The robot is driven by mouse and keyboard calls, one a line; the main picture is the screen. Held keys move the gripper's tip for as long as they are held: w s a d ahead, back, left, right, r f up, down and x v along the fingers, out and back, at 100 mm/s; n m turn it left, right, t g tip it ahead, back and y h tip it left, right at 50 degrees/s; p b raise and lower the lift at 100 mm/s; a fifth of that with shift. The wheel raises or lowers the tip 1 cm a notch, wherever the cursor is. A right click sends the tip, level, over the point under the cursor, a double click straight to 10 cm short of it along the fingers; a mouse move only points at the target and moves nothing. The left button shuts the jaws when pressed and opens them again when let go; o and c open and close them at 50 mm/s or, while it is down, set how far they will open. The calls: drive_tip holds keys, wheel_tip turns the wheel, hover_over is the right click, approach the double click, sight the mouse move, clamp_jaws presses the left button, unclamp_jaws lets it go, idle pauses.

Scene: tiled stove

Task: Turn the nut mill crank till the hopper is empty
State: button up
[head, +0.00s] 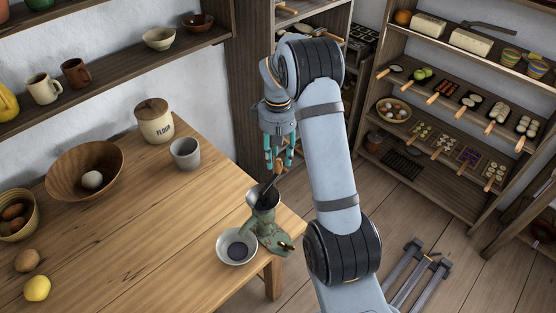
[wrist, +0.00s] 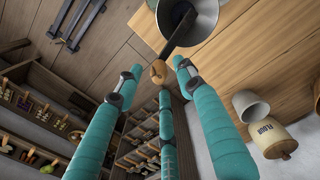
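The green nut mill (head: 268,228) stands at the table's right corner, its metal hopper (head: 254,197) open at the top. The hopper also shows in the wrist view (wrist: 205,22). Its inside looks dark; I cannot tell what it holds. A dark bar with a wooden knob (head: 279,173) rises from the hopper; the knob also shows in the wrist view (wrist: 158,73). It looks like the crank. My gripper (head: 279,165) is above the mill, pointing down. Its teal fingers are spread around the knob, with gaps visible in the wrist view (wrist: 158,80).
A grey bowl (head: 236,249) with dark contents sits beside the mill. A grey cup (head: 186,153), flour jar (head: 154,121) and wooden bowl (head: 62,174) stand farther left. The table's front middle is clear. Shelves (head: 450,75) stand at the right.

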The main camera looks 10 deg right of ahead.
sight(271, 183)
drive_tip(key=shift+f, duration=1.4)
drive_tip(key=shift+d, duration=0.1)
drive_tip(key=shift+c, duration=0.9)
drive_tip(key=c, duration=0.7)
clamp_jaws()
